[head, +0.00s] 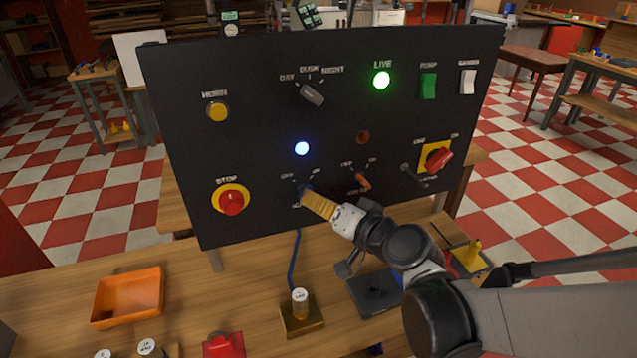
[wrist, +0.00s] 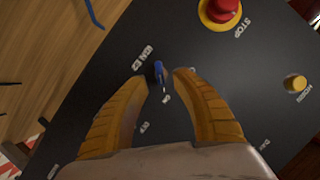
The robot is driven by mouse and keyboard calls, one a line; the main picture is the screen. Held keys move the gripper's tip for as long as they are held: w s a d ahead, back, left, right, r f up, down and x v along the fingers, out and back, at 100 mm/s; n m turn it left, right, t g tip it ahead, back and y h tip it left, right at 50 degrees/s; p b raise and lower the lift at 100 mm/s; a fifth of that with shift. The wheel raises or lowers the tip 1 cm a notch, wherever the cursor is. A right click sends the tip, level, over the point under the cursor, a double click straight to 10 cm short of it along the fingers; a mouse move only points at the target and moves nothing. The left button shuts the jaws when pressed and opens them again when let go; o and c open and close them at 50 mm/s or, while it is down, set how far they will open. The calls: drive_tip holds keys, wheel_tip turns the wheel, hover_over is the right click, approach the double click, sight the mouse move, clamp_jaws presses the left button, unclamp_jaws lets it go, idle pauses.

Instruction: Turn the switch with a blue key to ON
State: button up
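The blue key (wrist: 158,72) sits in its switch on the black panel and shows between my fingertips in the wrist view. In the head view the blue key (head: 306,188) is a small patch at the tip of my gripper (head: 308,194), mostly hidden. My gripper (wrist: 161,77) has its yellow fingers apart on either side of the key, with a visible gap at each side. A label that seems to read "IGN 2" lies beside the key, and small position marks lie around it. Which mark the key points to is hard to tell.
The panel holds a lit blue lamp (head: 302,148), an orange-handled switch (head: 362,180), a red stop button (head: 232,202), a black selector knob (head: 312,94) and a red rotary handle (head: 438,160). An orange tray (head: 128,297) stands on the wooden bench in front.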

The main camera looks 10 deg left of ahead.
drive_tip(key=v, duration=0.7)
drive_tip(key=s+d+f+g+h, duration=0.1)
drive_tip(key=s+d+h, duration=0.4)
drive_tip(key=d, duration=0.8)
drive_tip(key=s+d+f+g+h, duration=0.1)
drive_tip(key=s+d+f+h, duration=0.2)
drive_tip(key=d, duration=1)
drive_tip(key=s+h, duration=0.2)
drive_tip(key=s, duration=0.2)
drive_tip(key=shift+m+g+h, duration=0.3)
drive_tip(key=shift+m+g, duration=0.1)
drive_tip(key=shift+f, duration=0.15)
